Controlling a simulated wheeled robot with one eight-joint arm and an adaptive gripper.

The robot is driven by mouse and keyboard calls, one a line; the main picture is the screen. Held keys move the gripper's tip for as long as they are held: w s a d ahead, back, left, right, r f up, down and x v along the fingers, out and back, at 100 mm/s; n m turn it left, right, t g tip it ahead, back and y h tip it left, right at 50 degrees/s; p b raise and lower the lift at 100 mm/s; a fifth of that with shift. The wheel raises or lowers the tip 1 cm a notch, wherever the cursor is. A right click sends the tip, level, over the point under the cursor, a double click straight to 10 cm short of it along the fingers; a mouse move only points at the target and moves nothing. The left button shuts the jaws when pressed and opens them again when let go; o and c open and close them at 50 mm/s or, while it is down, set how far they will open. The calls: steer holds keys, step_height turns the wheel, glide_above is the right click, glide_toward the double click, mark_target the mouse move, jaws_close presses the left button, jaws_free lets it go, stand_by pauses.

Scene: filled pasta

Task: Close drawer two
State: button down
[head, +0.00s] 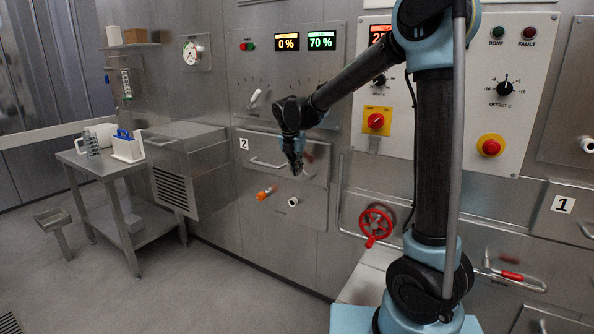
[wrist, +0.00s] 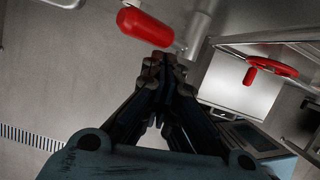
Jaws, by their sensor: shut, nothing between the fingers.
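Drawer two is the steel front with the "2" label (head: 244,143) in the left-middle of the head view. Its bar handle (head: 268,164) runs across it to the left of my gripper. I cannot tell how far the drawer stands out from the wall. My gripper (head: 296,172) points down in front of the right part of this front, and hides some of it. In the wrist view my gripper (wrist: 160,65) has its fingers together and empty. A red rounded grip (wrist: 145,27) lies just beyond the fingertips there; contact cannot be told.
A red valve wheel (head: 376,224) is low to the right; it also shows in the wrist view (wrist: 270,68). An orange knob (head: 265,194) is below the drawer front. A louvred steel box (head: 185,145) and a side table (head: 105,163) stand left. The left floor is mostly clear.

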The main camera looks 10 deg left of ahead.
steer(key=shift+w+d, duration=0.35)
steer(key=shift+w, duration=0.45)
steer(key=shift+w+d, duration=0.3)
steer(key=shift+w, duration=0.45)
steer(key=shift+s, duration=0.1)
